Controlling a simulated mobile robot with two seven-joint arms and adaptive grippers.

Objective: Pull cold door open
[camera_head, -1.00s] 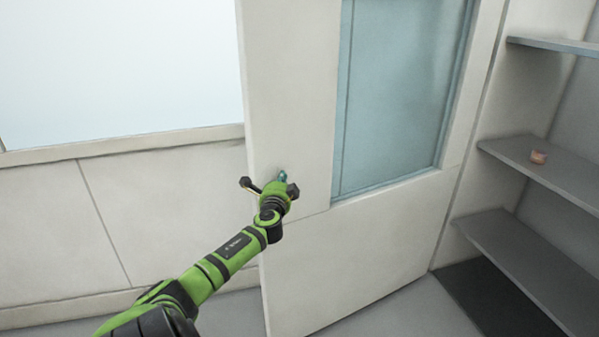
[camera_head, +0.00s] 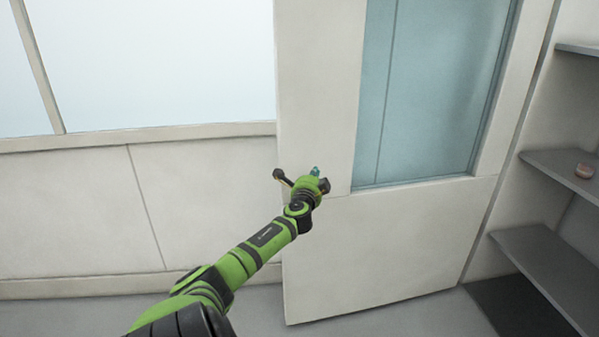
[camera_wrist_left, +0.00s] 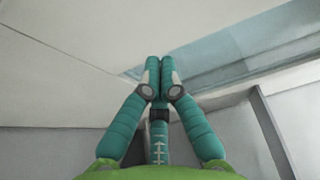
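The cold door (camera_head: 375,245) is a pale panel with a blue-green window (camera_head: 430,100). It stands at an angle, its left edge nearer me than the wall behind. No handle is clearly visible in the wrist view. My right gripper is out of view.
A pale wall (camera_head: 200,205) with a large bright window (camera_head: 150,65) lies to the left. Grey floor is clear below the door.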

